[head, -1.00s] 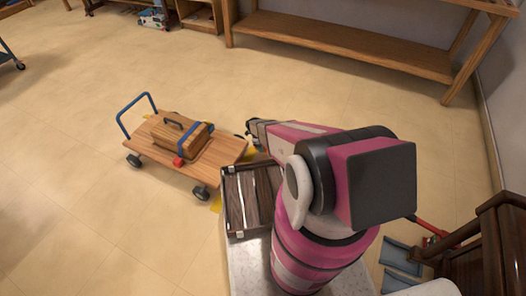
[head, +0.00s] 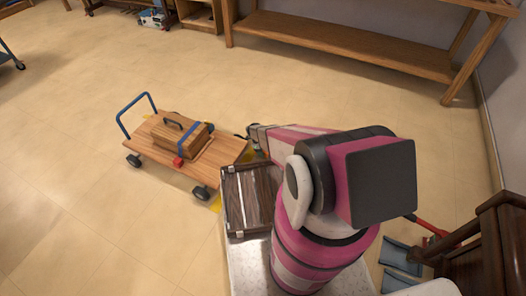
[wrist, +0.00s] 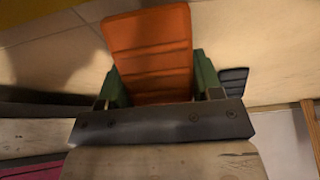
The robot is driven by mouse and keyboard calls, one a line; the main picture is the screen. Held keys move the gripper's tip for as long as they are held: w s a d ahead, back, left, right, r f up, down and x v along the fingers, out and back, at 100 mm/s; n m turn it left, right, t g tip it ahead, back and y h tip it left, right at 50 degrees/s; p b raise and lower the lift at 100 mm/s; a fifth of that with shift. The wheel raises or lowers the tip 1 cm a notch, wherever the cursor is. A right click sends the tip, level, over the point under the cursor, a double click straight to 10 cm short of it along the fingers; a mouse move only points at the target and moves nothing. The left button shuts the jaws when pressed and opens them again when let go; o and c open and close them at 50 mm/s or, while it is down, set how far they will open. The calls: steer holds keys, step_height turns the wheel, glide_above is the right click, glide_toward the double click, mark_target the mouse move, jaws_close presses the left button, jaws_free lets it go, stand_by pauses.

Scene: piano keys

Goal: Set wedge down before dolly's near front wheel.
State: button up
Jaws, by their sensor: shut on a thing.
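My gripper (wrist: 160,84) is shut on an orange wedge (wrist: 150,48) with a ridged face, held between its green fingers in the wrist view. In the head view my gripper (head: 256,133) is by the right end of the dolly, and the wedge is hidden there. The dolly (head: 225,152) is a flat wooden deck with a blue handle at its left end. Its near front wheel (head: 200,193) is black and stands on the floor. I cannot tell how far the wedge is from the floor.
A wooden case (head: 170,137) with a blue strap rides on the dolly. A small dark ridged thing (wrist: 233,76) lies right of my gripper. Floor left is open.

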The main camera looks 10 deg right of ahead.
steer(key=shift+f, duration=0.2)
steer(key=o, duration=1.1)
steer(key=shift+w, duration=0.1)
steer(key=shift+r, duration=0.45)
steer(key=v, duration=1.2)
steer(key=s+d+r+n+t+y, duration=0.1)
steer(key=s+r+n, duration=0.7)
steer(key=r, duration=0.5)
steer(key=s+d+r+n+t+y, duration=0.1)
steer(key=s+r+n, duration=0.7)
steer(key=r, duration=0.6)
steer(key=s+d+r+n+y, duration=0.1)
steer(key=s+d+r+n, duration=0.1)
steer(key=s+r+n, duration=0.6)
step_height(320, 180, up, 6)
steer(key=shift+s+f+n+t+y, duration=0.1)
steer(key=shift+n+t+y, duration=0.3)
steer(key=shift+n, duration=0.2)
